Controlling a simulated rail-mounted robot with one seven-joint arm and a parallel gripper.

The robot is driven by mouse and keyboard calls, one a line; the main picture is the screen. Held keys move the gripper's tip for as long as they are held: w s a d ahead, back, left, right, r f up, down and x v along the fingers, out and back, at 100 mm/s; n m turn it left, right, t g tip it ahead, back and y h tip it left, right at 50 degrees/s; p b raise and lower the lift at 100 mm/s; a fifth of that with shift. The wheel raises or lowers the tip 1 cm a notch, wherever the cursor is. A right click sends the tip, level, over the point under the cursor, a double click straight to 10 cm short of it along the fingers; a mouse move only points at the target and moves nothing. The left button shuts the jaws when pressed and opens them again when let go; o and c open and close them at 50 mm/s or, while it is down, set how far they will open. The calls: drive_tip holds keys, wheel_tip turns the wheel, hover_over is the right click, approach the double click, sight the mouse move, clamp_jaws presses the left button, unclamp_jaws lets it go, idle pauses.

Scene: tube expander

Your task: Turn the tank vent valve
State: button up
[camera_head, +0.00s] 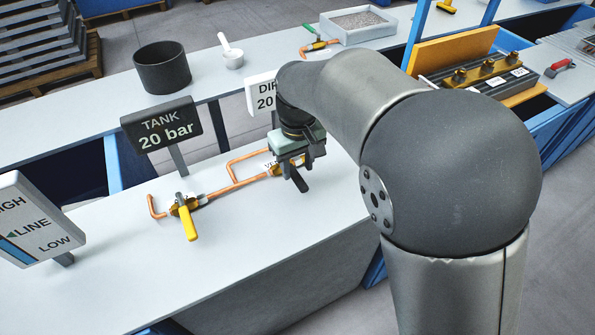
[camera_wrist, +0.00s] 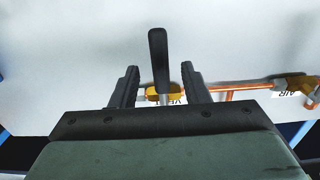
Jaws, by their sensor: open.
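The tank vent valve is a brass valve body (camera_wrist: 152,98) with a black lever handle (camera_wrist: 159,50) on a copper pipe. A partly hidden label beside it seems to read VENT. My gripper (camera_wrist: 159,76) is open, with one finger on each side of the lever; I cannot tell whether either finger touches it. In the head view my gripper (camera_head: 291,160) points down over the valve and hides much of it, while the black lever (camera_head: 300,182) sticks out toward the front. A dark sign (camera_head: 161,129) reads TANK 20 bar.
A second brass valve with a yellow lever (camera_head: 187,222) sits on the same copper pipe (camera_head: 235,187), to the left. A HIGH/LINE/LOW sign (camera_head: 37,222) stands at the far left. A black pot (camera_head: 162,70) stands on the back bench. The front of the bench is clear.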

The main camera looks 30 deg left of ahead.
sight(292, 172)
drive_tip(key=shift+f, duration=1.35)
clamp_jaws()
drive_tip(key=shift+w, duration=0.1)
